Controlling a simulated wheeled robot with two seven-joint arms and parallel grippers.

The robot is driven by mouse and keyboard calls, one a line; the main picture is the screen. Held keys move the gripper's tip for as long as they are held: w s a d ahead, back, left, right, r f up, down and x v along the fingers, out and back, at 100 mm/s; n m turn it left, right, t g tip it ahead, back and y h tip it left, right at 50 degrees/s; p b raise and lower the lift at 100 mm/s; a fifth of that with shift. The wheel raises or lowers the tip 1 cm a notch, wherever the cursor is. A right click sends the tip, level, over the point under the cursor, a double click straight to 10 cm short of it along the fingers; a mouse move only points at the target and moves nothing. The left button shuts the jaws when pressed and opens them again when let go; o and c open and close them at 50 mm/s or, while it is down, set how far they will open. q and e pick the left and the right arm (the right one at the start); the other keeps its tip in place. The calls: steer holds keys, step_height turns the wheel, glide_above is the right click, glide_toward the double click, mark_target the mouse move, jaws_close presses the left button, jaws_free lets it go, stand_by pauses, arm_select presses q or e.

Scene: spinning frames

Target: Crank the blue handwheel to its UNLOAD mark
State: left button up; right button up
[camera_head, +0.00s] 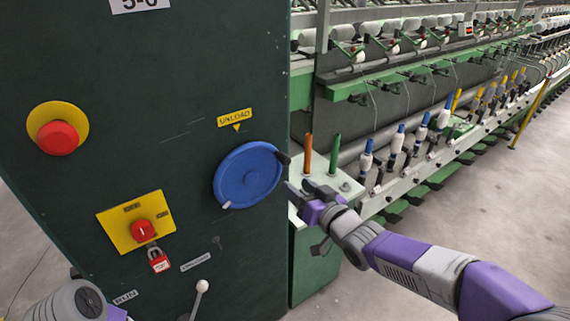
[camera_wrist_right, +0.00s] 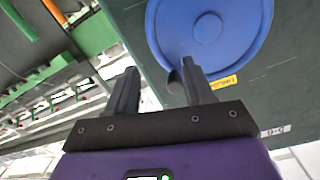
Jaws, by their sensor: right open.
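The blue handwheel (camera_head: 246,176) is mounted on the dark green cabinet face. Its dark crank knob (camera_head: 283,158) sits at the rim's upper right, and a small pale tab (camera_head: 227,205) shows at the lower left rim. The yellow UNLOAD label (camera_head: 235,118), with a triangle pointing down, is just above the wheel. My right gripper (camera_head: 299,191) is open, just right of and below the knob. In the right wrist view, the knob (camera_wrist_right: 175,82) appears between the open fingers (camera_wrist_right: 160,88), close to one; contact cannot be told. My left gripper is not visible.
A red emergency button (camera_head: 57,138), a yellow switch plate (camera_head: 117,226) with a red padlock (camera_head: 158,260), and a white-knobbed lever (camera_head: 201,287) share the cabinet face. Orange (camera_head: 307,154) and green (camera_head: 335,154) spindles stand right of the wheel. The floor at right is clear.

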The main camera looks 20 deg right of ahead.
mark_target(288, 163)
steer(key=shift+n+t, duration=0.3)
steer(key=shift+t, duration=0.3)
steer(key=r, duration=0.4)
steer(key=shift+s+r, duration=0.25)
steer(key=shift+s, duration=0.05)
steer(key=x, duration=0.7)
steer(key=shift+a+b, duration=0.1)
steer(key=shift+b, duration=0.2)
jaws_close()
